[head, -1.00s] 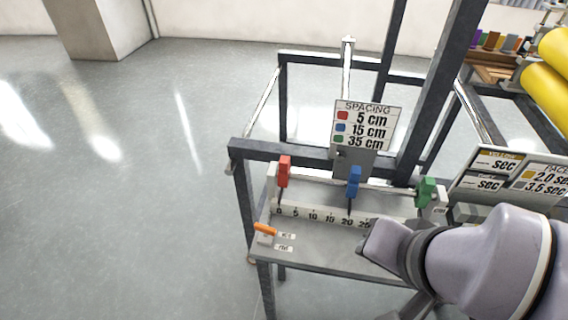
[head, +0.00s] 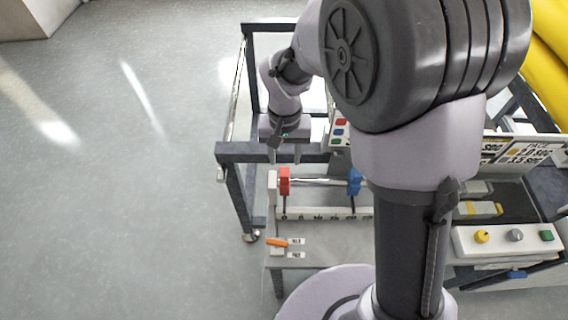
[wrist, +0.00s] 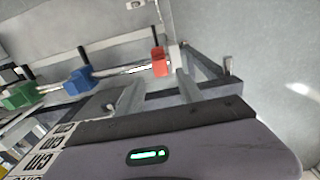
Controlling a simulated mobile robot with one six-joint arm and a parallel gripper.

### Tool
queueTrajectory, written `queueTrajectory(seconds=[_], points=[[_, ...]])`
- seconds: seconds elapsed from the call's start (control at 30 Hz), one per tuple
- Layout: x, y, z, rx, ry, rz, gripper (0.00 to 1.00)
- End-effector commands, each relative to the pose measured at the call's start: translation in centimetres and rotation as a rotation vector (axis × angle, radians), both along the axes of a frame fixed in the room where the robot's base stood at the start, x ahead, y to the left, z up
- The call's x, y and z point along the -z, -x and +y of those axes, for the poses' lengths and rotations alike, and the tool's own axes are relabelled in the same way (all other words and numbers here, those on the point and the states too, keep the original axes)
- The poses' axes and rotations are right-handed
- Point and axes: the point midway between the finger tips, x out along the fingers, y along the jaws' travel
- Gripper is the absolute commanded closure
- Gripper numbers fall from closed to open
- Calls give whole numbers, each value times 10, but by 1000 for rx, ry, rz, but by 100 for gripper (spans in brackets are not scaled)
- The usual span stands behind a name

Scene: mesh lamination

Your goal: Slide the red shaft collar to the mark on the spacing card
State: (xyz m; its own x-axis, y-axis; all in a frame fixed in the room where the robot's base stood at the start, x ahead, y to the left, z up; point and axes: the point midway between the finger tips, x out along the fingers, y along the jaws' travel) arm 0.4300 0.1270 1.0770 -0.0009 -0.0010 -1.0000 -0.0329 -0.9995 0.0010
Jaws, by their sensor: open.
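The red shaft collar (head: 284,181) is on the rail near its left end, with its pointer by the 0 end of the scale (head: 318,213). My gripper (head: 286,158) hangs just behind and above it, open, fingers pointing down. In the wrist view the red collar (wrist: 158,62) shows between the two finger lines, beyond the tips and apart from them. The spacing card (head: 338,131) is mostly hidden by my arm; part of it shows in the wrist view (wrist: 50,150).
The blue collar (head: 354,181) is further right on the rail. The green collar (wrist: 20,97) shows in the wrist view. An orange-handled piece (head: 277,242) lies at the front left. A button panel (head: 508,238) stands at the right.

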Motion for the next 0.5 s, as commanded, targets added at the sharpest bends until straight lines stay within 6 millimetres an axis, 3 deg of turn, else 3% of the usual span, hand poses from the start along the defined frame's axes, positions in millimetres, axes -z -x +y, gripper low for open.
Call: queueTrajectory(seconds=[0.03, 0.2, 0.5], points=[[18, 1, 0, 0, 2, 4, 56], [52, 0, 0, 0, 0, 2, 56], [67, 0, 0, 2, 0, 0, 56]])
